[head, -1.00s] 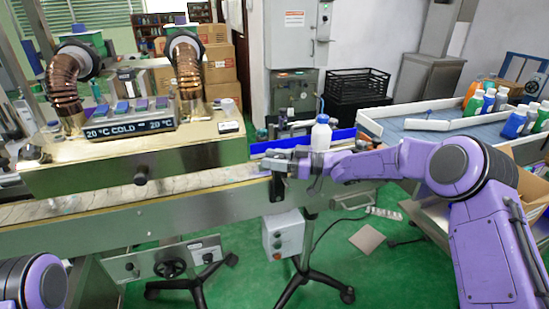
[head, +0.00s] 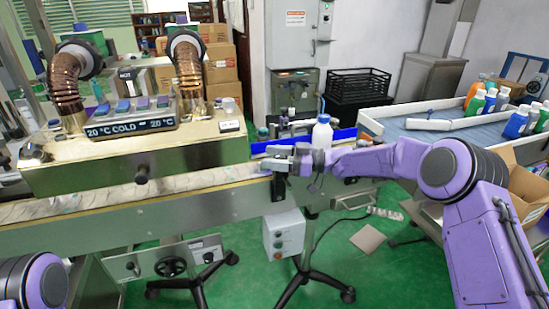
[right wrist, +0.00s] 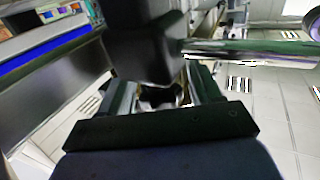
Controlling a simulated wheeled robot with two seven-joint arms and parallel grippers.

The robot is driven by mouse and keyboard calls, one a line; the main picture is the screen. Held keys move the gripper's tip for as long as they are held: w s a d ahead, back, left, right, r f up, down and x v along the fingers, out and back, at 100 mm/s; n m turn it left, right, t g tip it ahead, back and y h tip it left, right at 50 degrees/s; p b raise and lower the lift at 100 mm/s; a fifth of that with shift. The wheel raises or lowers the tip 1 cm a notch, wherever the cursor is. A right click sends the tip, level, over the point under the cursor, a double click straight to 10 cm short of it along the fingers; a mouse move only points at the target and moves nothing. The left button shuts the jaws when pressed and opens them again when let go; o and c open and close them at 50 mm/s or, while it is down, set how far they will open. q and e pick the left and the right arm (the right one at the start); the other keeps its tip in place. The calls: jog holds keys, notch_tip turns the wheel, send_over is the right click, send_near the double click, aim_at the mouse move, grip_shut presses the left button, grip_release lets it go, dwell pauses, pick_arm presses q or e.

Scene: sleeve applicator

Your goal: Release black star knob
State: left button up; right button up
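My right gripper (head: 285,166) is at the right end of the long metal conveyor rail, in front of the blue strip. In the right wrist view, its two fingers (right wrist: 160,94) reach toward a dark, lobed piece that looks like the black star knob (right wrist: 160,97). The knob sits between the fingers, below a dark block (right wrist: 150,45). Whether the fingers touch the knob is too dark and blurred to tell. In the head view the gripper and wrist hide this knob. My left gripper is out of view; only part of the left arm shows at the lower left.
A white bottle with a blue cap (head: 322,133) stands just behind my right wrist. The heater tunnel (head: 140,160) with copper ducts covers the rail's left part. A grey control box (head: 284,234) hangs below. A tray with several bottles (head: 430,122) is at right.

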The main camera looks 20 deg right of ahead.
jog(key=shift+d, duration=0.1)
jog(key=b+v, duration=0.1)
jog(key=v, duration=0.9)
jog(key=shift+d+b, duration=0.2)
jog(key=shift+b, duration=0.1)
jog(key=shift+s, duration=0.1)
